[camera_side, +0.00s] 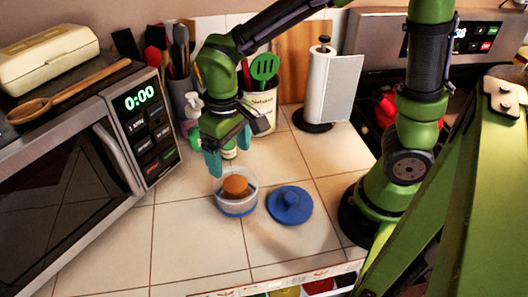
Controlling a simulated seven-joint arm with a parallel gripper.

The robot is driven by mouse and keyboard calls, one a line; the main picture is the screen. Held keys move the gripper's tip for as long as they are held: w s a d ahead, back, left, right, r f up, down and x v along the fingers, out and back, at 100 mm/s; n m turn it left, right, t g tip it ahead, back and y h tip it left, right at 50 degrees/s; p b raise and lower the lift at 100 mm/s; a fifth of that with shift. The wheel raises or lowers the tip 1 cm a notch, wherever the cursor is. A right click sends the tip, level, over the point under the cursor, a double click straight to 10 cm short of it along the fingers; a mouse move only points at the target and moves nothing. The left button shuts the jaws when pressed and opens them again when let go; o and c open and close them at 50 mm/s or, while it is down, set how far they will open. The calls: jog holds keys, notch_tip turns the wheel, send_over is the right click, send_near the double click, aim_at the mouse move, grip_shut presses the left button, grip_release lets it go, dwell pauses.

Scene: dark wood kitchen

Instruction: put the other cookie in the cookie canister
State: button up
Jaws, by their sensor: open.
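A clear canister with a blue base (237,210) stands on the tiled counter. An orange-brown round cookie (236,185) shows at its upper part, and something darker brown shows below it through the clear wall. I cannot tell whether the orange cookie lies wholly inside or rests near the rim. The blue lid (290,206) with a round knob lies on the counter just right of the canister. My gripper (228,160) is above the canister, pointing down, with its teal fingers apart and nothing seen between them.
A microwave (80,165) with a wooden spoon and a cream box (50,60) on top stands at left. Behind are utensil holders, bottles, a white crock (262,108) and a paper towel stand (325,88). The front counter is clear.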

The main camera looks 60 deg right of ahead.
notch_tip(320, 180, up, 12)
jog(key=shift+f, duration=0.15)
jog(key=shift+w, duration=0.1)
dwell(0.5)
jog(key=s+d+m+t+y, duration=0.2)
jog(key=s+d+m+t, duration=0.2)
jog(key=s+d+t, duration=0.3)
jog(key=shift+d+f, duration=0.25)
jog(key=shift+d, duration=1)
